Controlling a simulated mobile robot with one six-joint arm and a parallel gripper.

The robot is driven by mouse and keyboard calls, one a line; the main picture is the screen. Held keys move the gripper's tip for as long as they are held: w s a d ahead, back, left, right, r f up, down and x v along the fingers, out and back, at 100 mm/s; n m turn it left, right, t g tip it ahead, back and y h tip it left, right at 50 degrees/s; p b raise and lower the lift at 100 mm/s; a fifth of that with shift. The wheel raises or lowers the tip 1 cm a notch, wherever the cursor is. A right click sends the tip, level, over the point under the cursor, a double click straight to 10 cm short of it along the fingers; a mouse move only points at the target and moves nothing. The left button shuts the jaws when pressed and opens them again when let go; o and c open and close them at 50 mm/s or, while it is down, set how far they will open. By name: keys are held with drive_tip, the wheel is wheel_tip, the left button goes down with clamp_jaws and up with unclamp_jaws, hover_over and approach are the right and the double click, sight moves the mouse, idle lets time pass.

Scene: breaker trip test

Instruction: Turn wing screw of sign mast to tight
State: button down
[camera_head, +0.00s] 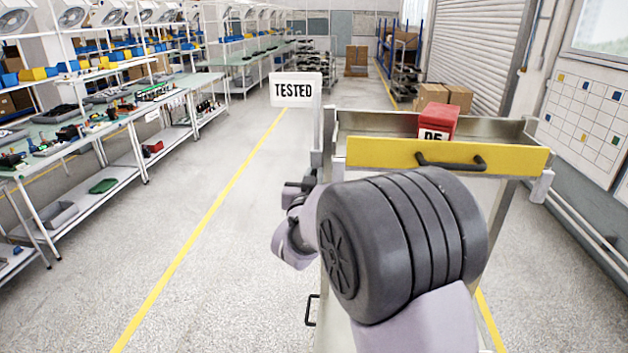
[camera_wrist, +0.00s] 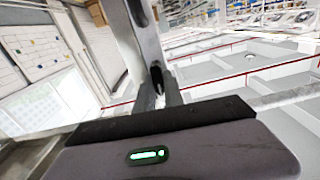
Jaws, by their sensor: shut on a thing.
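The sign mast carries a white sign (camera_head: 296,90) reading "TESTED", upright at the left rear corner of the cart. Its grey post (camera_head: 317,140) runs down behind my arm. In the wrist view the grey metal post (camera_wrist: 142,50) stands tilted just ahead of my gripper (camera_wrist: 160,88). My gripper is shut at the post, on the wing screw, which is mostly hidden between the fingers; how far it is turned cannot be told. In the head view my gripper (camera_head: 297,190) shows as a dark shape beside the post, partly covered by my arm.
The metal cart (camera_head: 500,130) has a yellow front panel (camera_head: 370,155) with a dark handle (camera_head: 450,162). A red box (camera_head: 438,115) with a label sits in its top. Workbenches (camera_head: 110,130) line the left. The floor left of the cart is clear.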

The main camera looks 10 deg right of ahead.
drive_tip(key=m+b, duration=0.2)
drive_tip(key=b, duration=0.2)
drive_tip(key=f+m+b, duration=0.1)
drive_tip(key=b, duration=0.3)
drive_tip(key=shift+d+m, duration=0.2)
drive_tip(key=shift+m, duration=0.2)
drive_tip(key=m+b, duration=0.3)
drive_tip(key=b, duration=0.2)
drive_tip(key=shift+s+d+m, duration=0.1)
drive_tip(key=shift+m, duration=0.2)
drive_tip(key=m+b, duration=0.4)
drive_tip(key=m, duration=0.2)
drive_tip(key=m+b, duration=0.5)
drive_tip(key=m, duration=0.1)
drive_tip(key=f+m+b, duration=0.1)
drive_tip(key=m+b, duration=0.3)
drive_tip(key=m, duration=0.3)
drive_tip(key=shift+b, duration=0.35)
drive_tip(key=m+b, duration=0.2)
drive_tip(key=m, duration=0.2)
drive_tip(key=shift+f+m, duration=0.1)
drive_tip(key=shift+m, duration=0.2)
drive_tip(key=shift+a+m+b, duration=0.15)
drive_tip(key=shift+m+b, duration=0.2)
drive_tip(key=shift+m, duration=0.7)
drive_tip(key=shift+a+m+b, duration=0.15)
drive_tip(key=shift+m+b, duration=0.2)
drive_tip(key=shift+m, duration=0.7)
